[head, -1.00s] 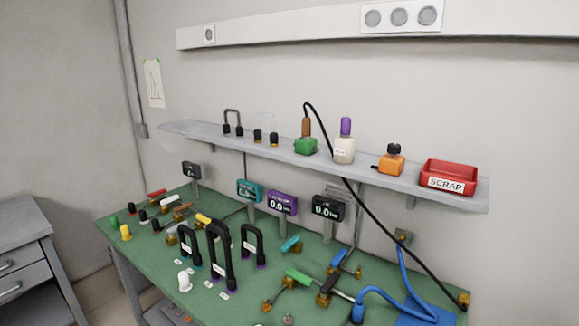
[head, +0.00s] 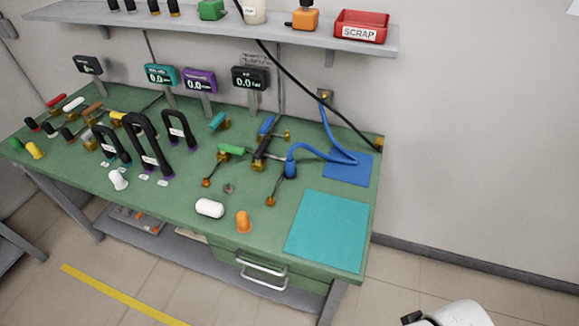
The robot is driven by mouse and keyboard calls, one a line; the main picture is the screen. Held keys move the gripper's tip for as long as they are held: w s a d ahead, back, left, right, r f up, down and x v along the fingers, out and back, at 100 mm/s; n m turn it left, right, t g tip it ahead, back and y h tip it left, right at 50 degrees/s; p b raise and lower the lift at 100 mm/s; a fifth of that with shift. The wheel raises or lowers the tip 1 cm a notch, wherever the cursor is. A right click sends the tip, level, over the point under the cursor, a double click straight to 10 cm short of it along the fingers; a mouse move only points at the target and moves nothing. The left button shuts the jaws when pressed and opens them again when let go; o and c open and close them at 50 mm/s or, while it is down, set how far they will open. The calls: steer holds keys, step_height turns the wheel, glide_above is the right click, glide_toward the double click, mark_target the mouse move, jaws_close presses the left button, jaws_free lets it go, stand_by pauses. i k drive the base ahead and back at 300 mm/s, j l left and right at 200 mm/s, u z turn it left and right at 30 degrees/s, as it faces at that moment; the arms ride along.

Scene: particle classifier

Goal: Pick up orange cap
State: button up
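The orange cap (head: 243,222) stands on the green bench top near its front edge, just right of a white capsule-shaped piece (head: 209,208). Nothing covers the cap. A white and black part of my own body shows at the bottom right, over the floor and well apart from the cap. My gripper's fingers cannot be made out in this view.
A teal mat (head: 328,231) lies right of the cap. A blue hose (head: 309,153), valves and black handles stand behind it. A white cap (head: 118,179) stands to the left. A shelf (head: 200,28) with a red scrap bin (head: 361,27) runs above. Open floor lies right of the bench.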

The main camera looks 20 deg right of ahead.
mark_target(242, 220)
steer(key=u, duration=0.35)
steer(key=i+l+u, duration=0.15)
steer(key=u, duration=0.3)
steer(key=l+u, duration=0.25)
steer(key=u, duration=0.15)
steer(key=i+l+u, duration=0.15)
steer(key=u, duration=0.3)
steer(key=k+l, duration=0.05)
steer(key=l, duration=0.05)
